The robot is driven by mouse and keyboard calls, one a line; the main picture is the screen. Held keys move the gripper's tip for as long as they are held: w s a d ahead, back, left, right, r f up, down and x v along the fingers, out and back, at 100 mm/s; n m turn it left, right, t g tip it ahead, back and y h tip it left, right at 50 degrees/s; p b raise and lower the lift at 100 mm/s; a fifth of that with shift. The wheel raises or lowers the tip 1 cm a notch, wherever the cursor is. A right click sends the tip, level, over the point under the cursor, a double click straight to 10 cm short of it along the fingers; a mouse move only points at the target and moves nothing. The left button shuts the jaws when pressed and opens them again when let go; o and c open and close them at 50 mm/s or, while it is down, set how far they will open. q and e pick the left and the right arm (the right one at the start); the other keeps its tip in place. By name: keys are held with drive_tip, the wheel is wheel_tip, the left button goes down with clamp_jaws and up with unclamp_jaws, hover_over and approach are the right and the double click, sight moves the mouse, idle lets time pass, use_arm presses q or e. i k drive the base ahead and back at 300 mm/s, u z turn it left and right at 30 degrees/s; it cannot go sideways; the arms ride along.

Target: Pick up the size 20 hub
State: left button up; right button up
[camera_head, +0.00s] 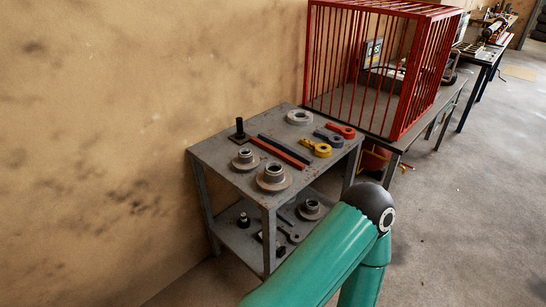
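Two grey flanged hubs sit on top of a grey metal table (204,153). The smaller hub (245,160) is at the left and the larger hub (273,177) is near the front edge. A third hub-like part (312,209) lies on the table's lower shelf. No size marking is legible, so I cannot tell which is size 20. A flat grey ring (299,117) lies at the back of the tabletop. Neither of my grippers is in view; only a green arm of mine with a dark joint shows at the bottom, in front of the table's right side.
A black upright part, long red and black bars (280,152), and yellow (317,148), grey and red (341,131) tools lie on the tabletop. The lower shelf holds small dark parts. A red barred cage (408,90) stands on another table behind. Floor at right is clear.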

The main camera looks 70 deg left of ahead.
sight(241, 163)
drive_tip(key=z, duration=0.45)
drive_tip(key=i, duration=0.4)
drive_tip(key=u, duration=1.95)
drive_tip(key=i, duration=0.2)
drive_tip(key=u, duration=1.7)
drive_tip(key=k, duration=0.55)
drive_tip(key=u, duration=0.4)
drive_tip(key=i, duration=1.55)
drive_tip(key=z, duration=0.35)
